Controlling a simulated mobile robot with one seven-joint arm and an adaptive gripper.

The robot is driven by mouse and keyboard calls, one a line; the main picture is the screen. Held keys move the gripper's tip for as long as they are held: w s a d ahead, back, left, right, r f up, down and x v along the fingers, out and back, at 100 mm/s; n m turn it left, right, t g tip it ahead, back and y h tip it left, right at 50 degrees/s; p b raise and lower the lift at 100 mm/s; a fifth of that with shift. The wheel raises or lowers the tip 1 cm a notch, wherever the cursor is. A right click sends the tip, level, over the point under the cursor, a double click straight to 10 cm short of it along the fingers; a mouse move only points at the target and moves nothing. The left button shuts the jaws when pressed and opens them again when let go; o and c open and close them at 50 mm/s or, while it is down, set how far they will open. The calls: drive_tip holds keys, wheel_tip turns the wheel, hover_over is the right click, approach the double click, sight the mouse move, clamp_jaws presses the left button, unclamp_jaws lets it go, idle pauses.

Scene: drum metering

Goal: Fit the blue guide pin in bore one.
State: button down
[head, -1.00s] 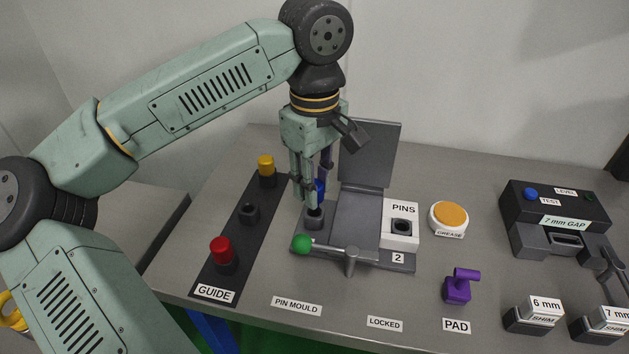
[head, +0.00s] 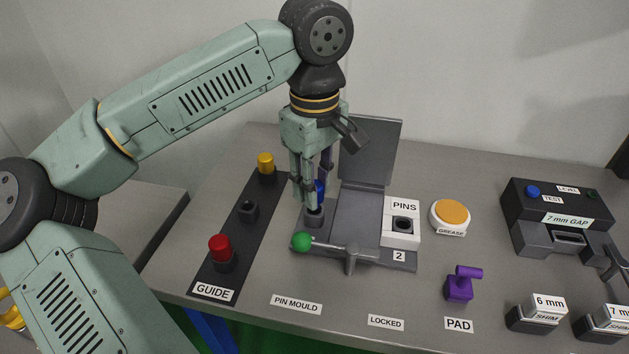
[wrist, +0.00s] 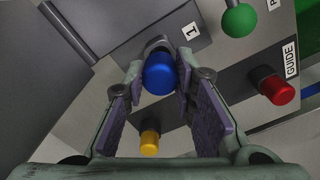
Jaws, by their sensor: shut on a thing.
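The blue guide pin (head: 319,188) is between the fingertips of my gripper (head: 314,196), which is shut on it. In the wrist view the pin's round blue top (wrist: 160,74) shows between the two fingers (wrist: 159,84). Bore one (head: 314,216) is a dark collar at the left side of the pin mould (head: 358,224), directly under the pin. In the wrist view the label 1 (wrist: 190,32) is beside this collar (wrist: 155,45). The pin is lined up with the collar and appears to meet it. The fingers hide how deep it sits.
The guide rack (head: 236,236) at left holds a red pin (head: 220,247) and a yellow pin (head: 266,163), with an empty holder (head: 248,209) between. A green-knobbed lever (head: 302,241) crosses the mould's front. The mould's raised lid (head: 370,152) stands behind, close to my gripper.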

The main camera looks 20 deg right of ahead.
drive_tip(key=shift+f+b, duration=1.05)
drive_tip(key=shift+f, duration=0.3)
drive_tip(key=c, duration=1.2)
unclamp_jaws()
drive_tip(key=shift+r, duration=0.1)
drive_tip(key=shift+c, duration=0.2)
wheel_tip(320, 180, up, 12)
